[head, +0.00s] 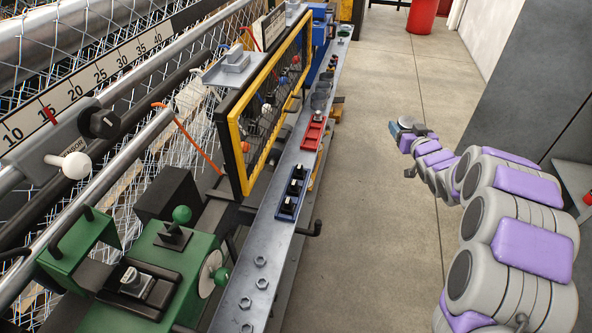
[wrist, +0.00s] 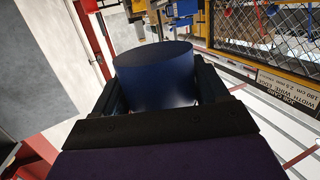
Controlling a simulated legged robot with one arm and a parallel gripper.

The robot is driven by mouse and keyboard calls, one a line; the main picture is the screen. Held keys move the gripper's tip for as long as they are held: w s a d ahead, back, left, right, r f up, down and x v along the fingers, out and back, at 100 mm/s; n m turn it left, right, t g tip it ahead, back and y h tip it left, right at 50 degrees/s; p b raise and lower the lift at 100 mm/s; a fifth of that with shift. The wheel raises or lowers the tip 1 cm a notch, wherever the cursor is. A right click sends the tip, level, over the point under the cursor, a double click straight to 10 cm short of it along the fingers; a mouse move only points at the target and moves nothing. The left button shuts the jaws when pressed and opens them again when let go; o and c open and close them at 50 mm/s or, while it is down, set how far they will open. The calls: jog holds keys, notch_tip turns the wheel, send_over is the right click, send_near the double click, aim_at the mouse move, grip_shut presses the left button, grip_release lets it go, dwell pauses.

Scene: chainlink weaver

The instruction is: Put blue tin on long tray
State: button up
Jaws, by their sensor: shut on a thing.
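The blue tin (wrist: 155,75) is a dark blue cylinder between the two black fingers of my gripper in the wrist view. My gripper (head: 404,130) is shut on it and holds it in the air over the walkway, right of the machine in the head view. In the head view the tin shows only as a small blue patch. A long grey metal ledge (head: 249,277), which seems to be the long tray, runs from the front up to the back along the machine. The tin is well to the right of this ledge, apart from it.
The ledge bears several nuts (head: 261,284), a blue holder with black knobs (head: 287,206) and a red tray (head: 313,132). A yellow-framed mesh panel (head: 236,140) stands along its left. Bare ledge shows between these. Grey cabinet (head: 545,110) at right; concrete floor (head: 375,230) is clear.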

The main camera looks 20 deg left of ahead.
jog(key=a+f+n+g+y, duration=0.2)
jog(key=a+f+n+y, duration=0.1)
jog(key=a+f, duration=0.3)
jog(key=n+g+y+b, duration=0.3)
jog(key=n+g+y, duration=0.4)
jog(key=n+g, duration=0.45)
send_over(269, 235)
jog(key=shift+m+g, duration=0.55)
jog(key=shift+m, duration=0.2)
notch_tip(269, 235, down, 24)
jog(key=shift+w+r, duration=0.1)
jog(key=shift+r, duration=0.05)
notch_tip(269, 235, down, 4)
jog(key=shift+r+b, duration=0.2)
jog(key=shift+b, duration=0.5)
jog(key=shift+r, duration=0.1)
jog(key=o, duration=1.2)
